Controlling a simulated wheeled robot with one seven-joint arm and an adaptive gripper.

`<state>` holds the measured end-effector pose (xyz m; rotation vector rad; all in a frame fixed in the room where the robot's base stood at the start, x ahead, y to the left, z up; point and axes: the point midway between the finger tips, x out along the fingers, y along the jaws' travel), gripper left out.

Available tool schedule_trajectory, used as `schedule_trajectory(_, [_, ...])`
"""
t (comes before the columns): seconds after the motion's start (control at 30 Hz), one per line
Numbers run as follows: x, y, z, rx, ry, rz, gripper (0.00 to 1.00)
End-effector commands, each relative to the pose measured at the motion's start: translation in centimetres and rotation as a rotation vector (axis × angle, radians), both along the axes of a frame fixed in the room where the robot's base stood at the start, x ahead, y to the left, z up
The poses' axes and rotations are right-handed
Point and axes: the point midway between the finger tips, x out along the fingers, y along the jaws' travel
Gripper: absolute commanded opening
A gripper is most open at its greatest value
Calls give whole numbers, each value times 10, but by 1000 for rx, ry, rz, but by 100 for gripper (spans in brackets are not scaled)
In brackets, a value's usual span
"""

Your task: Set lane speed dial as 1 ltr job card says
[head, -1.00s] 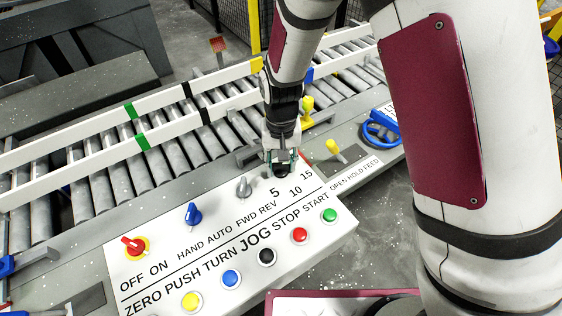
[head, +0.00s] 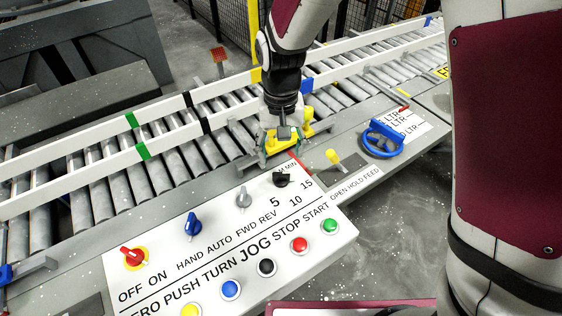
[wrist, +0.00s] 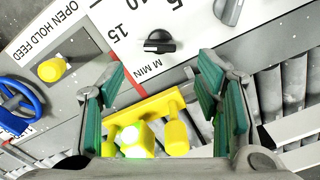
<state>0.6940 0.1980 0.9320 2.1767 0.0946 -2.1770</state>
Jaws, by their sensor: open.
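The black lane speed dial (head: 282,180) sits at the far right corner of the white control panel (head: 335,240), beside the marks 5, 10 and 15. It also shows in the wrist view (wrist: 158,42), with its ridge lying roughly sideways toward the 15 side. I cannot tell its pointer end for certain. My gripper (head: 280,148) is open and empty, just beyond the dial and apart from it, over a yellow fitting (wrist: 178,137). A white card (head: 412,127) with "LTR" lines lies beside the blue handwheel; its numbers are not readable.
A grey selector (head: 243,200), blue selector (head: 193,226) and red selector (head: 132,257) line the panel, with several push buttons in front. A yellow lever (head: 336,158) and blue handwheel (head: 383,138) stand to the right. The roller conveyor (head: 205,145) with white rails runs behind.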

Motion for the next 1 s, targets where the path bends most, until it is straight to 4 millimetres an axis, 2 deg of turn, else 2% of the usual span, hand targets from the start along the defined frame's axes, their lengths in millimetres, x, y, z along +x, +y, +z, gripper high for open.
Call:
schedule_trajectory(0.1, [1, 1, 17, 2, -3, 1, 58])
schedule_trajectory(0.23, [0, 0, 28, 1, -1, 1, 58])
schedule_trajectory(0.83, [0, -2, 33, 2, -2, -1, 58])
schedule_trajectory(0.93, [-3, -11, 48, 13, -15, -7, 58])
schedule_trajectory(1.0, [-8, -25, 67, 27, -31, -15, 58])
